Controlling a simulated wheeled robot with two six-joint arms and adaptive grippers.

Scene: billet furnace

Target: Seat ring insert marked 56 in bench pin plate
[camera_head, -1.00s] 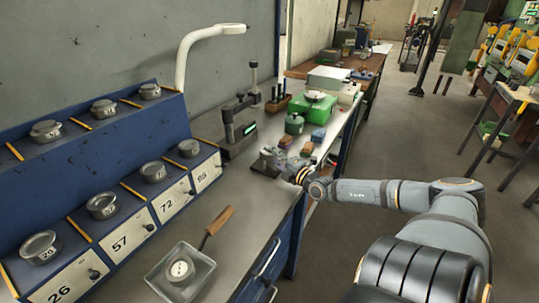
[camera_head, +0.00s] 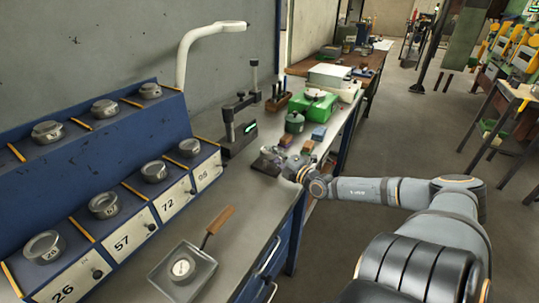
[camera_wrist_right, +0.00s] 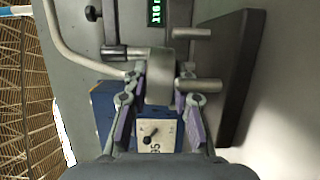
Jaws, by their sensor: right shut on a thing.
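My right gripper (camera_wrist_right: 160,88) is shut on a grey metal ring (camera_wrist_right: 160,72), seen nearly edge-on between its fingers in the right wrist view. A dark plate (camera_wrist_right: 238,75) with light grey pins (camera_wrist_right: 200,85) is close on the right of that view. One pin reaches close to the ring; I cannot tell whether they touch or the ring is on it. The ring's marking cannot be read. In the head view, my right gripper (camera_head: 287,167) is low over the bench beside a dark grey block (camera_head: 266,160), and its fingers are hard to make out. My left gripper is not in view.
The blue rack (camera_head: 95,150) along the left holds several round parts over numbered labels. A gauge stand (camera_head: 238,130), small blocks (camera_head: 308,146) and a green box (camera_head: 318,105) crowd the space around the gripper.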

